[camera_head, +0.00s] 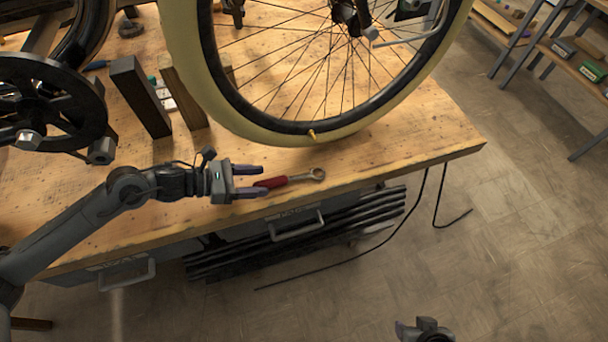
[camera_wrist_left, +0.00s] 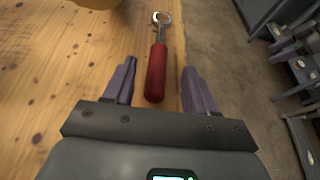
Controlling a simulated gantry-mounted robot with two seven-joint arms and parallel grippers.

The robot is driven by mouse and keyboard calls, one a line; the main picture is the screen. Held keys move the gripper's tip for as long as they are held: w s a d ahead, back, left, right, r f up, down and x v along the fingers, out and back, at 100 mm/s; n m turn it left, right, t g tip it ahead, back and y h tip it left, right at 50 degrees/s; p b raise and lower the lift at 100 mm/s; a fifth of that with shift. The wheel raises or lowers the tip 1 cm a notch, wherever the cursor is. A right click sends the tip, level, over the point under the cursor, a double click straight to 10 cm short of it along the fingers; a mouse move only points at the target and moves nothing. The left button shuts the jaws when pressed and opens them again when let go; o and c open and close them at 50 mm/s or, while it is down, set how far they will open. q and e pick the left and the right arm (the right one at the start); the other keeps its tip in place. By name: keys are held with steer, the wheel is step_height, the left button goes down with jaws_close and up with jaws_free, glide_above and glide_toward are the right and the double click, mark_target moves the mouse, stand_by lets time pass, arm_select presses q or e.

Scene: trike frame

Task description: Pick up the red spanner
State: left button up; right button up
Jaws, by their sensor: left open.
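The red spanner (camera_head: 272,182) lies flat on the wooden workbench near its front edge, red handle toward my left gripper and metal ring end pointing right. My left gripper (camera_head: 262,181) is open, its two purple fingers at the handle end. In the left wrist view the spanner's red handle (camera_wrist_left: 156,75) lies between the fingers (camera_wrist_left: 159,68), with a gap on each side. The ring end points away from the gripper.
A wheel with a cream tyre (camera_head: 290,132) stands on the workbench (camera_head: 420,140) just behind the spanner. Wooden blocks (camera_head: 140,98) and a black chainring (camera_head: 45,110) are to the left. Drawers with handles (camera_head: 297,226) sit below the front edge. Shelves (camera_head: 570,60) stand back right.

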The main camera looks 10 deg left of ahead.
mark_target(273, 180)
arm_select(q)
steer(key=shift+w+d, duration=0.2)
steer(key=shift+d, duration=0.1)
steer(key=shift+b+x, duration=0.45)
steer(key=shift+x, duration=1.75)
steer(key=shift+a+f, duration=0.1)
steer(key=shift+a, duration=0.05)
jaws_close()
